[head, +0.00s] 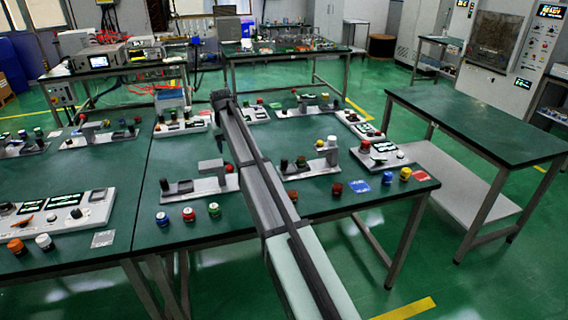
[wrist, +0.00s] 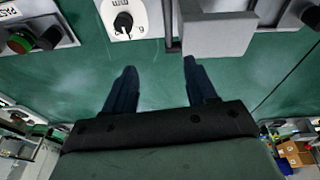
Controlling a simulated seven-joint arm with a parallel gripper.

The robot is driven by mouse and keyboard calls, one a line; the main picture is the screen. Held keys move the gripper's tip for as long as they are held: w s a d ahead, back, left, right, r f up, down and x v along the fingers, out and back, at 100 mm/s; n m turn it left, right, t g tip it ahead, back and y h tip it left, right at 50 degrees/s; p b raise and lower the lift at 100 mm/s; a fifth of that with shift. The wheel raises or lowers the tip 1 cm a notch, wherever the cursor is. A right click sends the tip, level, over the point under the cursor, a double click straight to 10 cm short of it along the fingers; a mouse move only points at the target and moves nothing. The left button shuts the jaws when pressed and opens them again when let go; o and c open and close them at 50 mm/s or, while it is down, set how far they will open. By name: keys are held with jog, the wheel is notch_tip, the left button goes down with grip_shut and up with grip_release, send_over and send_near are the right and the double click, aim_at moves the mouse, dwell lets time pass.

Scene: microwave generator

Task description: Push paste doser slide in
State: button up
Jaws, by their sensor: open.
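My gripper (wrist: 157,72) is open and empty, with its two dark fingers apart over bare green tabletop in the wrist view. A grey block (wrist: 218,35) on a grey plate is just beyond the right fingertip; I cannot tell whether they touch. At the upper left of the wrist view, a grey device (wrist: 20,32) carries a partly cut-off label starting "PAS", with green, red and dark knobs beside it; this looks like the paste doser. Its slide cannot be made out clearly. In the head view my arm reaches across the table, and the fingers cannot be made out.
A white panel with a black knob (wrist: 123,22) lies ahead of the left finger. In the head view, a grey-block device (head: 210,178) stands left of my arm and another (head: 318,165) to its right. Colored jars (head: 188,214) stand near the front edge. A table (head: 478,125) at right is clear.

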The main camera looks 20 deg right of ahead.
aim_at(284, 158)
jog(key=w+d+r+m+g, duration=0.1)
jog(key=d+m+g, duration=0.25)
jog(key=d, duration=1.85)
jog(key=shift+t, duration=0.45)
notch_tip(284, 158, down, 14)
jog(key=shift+r, duration=0.15)
grip_shut()
